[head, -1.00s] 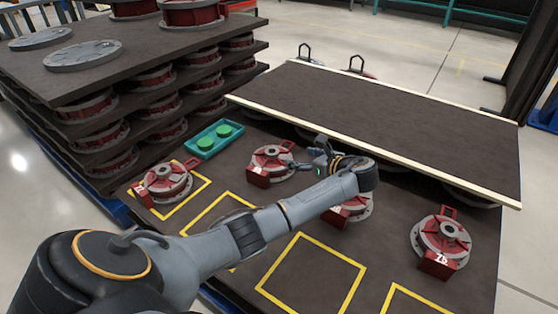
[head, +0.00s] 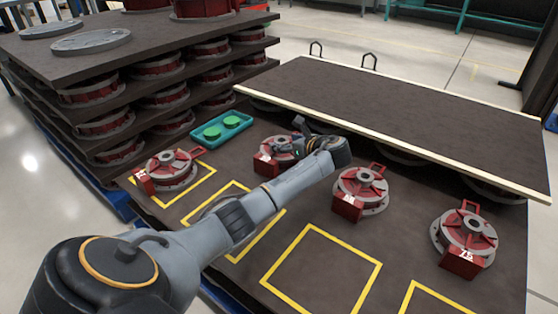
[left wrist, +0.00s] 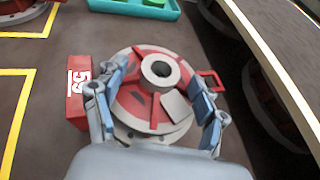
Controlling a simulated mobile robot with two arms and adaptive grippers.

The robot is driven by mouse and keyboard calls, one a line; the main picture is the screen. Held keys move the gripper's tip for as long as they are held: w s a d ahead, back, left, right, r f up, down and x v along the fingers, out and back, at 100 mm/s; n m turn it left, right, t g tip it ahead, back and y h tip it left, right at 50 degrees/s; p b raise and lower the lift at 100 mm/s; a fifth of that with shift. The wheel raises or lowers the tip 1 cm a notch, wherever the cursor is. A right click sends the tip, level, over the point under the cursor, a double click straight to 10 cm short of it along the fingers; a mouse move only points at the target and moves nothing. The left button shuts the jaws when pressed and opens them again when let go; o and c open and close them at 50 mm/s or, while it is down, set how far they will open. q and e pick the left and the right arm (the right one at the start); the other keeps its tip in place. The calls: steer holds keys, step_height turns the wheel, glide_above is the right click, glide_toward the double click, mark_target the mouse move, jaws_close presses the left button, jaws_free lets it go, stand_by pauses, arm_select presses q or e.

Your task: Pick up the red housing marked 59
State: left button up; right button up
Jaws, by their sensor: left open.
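The red housing marked 59 (left wrist: 152,92) has a grey round base, a grey hub, a red block with the white number and a red loop handle. In the head view it (head: 268,158) sits on the dark board, second from the left, partly hidden by my left gripper (head: 299,146). In the left wrist view the open blue-grey fingers of my left gripper (left wrist: 160,72) are on either side of the housing's body. The number block is outside the left finger and the handle outside the right one. I cannot tell whether the fingers touch it. My right gripper is not in view.
Similar red housings stand at left (head: 168,170), right of my wrist (head: 360,190) and far right (head: 466,238). A teal tray (head: 221,126) with green discs lies behind. A raised dark panel (head: 400,115) overhangs the back. Stacked shelves (head: 110,62) stand at left.

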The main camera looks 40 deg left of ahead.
arm_select(q)
steer(key=shift+w+a, duration=0.1)
steer(key=shift+a, duration=0.15)
steer(key=shift+c, duration=0.2)
jaws_close()
steer(key=shift+r, duration=0.1)
steer(key=shift+r, duration=0.1)
